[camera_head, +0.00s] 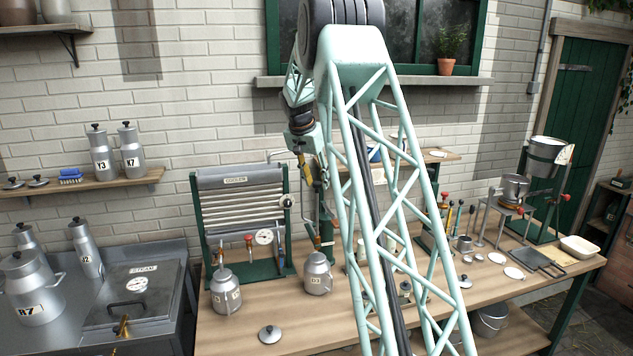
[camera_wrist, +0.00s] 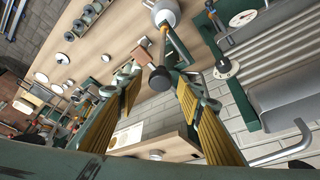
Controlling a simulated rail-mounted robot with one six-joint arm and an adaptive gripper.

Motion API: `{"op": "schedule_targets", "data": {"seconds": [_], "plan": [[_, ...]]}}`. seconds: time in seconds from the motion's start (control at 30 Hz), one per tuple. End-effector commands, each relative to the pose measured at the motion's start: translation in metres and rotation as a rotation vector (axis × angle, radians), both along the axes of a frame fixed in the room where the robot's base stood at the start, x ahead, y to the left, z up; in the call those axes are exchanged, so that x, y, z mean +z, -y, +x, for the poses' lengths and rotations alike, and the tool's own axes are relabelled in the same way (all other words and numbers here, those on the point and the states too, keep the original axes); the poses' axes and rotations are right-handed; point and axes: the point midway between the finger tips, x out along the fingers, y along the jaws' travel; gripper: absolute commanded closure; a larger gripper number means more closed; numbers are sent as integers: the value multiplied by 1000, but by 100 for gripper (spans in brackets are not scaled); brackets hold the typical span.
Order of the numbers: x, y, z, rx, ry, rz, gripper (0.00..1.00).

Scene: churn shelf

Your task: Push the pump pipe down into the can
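A grey can (camera_head: 318,274) labelled D3 stands on the wooden bench in front of the cooler. Its rounded end also shows at the top of the wrist view (camera_wrist: 166,13). An upright pump pipe (camera_head: 326,215) shows above and behind the can in the head view. In the wrist view a thin rod with a dark round knob (camera_wrist: 159,77) runs from near the can towards my gripper. My gripper (camera_wrist: 162,80) is open, its yellow-padded fingers apart on either side of the knob. In the head view my gripper (camera_head: 321,184) hangs above the pipe; whether anything touches is unclear.
The ribbed cooler (camera_head: 240,215) stands close on the left. A second can (camera_head: 226,291) and a loose lid (camera_head: 270,334) are on the bench. My lattice arm link hides the middle of the bench. Small tools and dishes (camera_head: 513,272) lie at right.

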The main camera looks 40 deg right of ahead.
Motion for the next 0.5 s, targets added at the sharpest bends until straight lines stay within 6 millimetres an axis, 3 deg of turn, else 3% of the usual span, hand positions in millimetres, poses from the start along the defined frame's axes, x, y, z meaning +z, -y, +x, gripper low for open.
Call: {"op": "schedule_targets", "data": {"seconds": [0.1,0.43,0.5], "plan": [[0,0,0,0,0,0,66],[0,0,0,0,0,0,96],[0,0,0,0,0,0,98]]}}
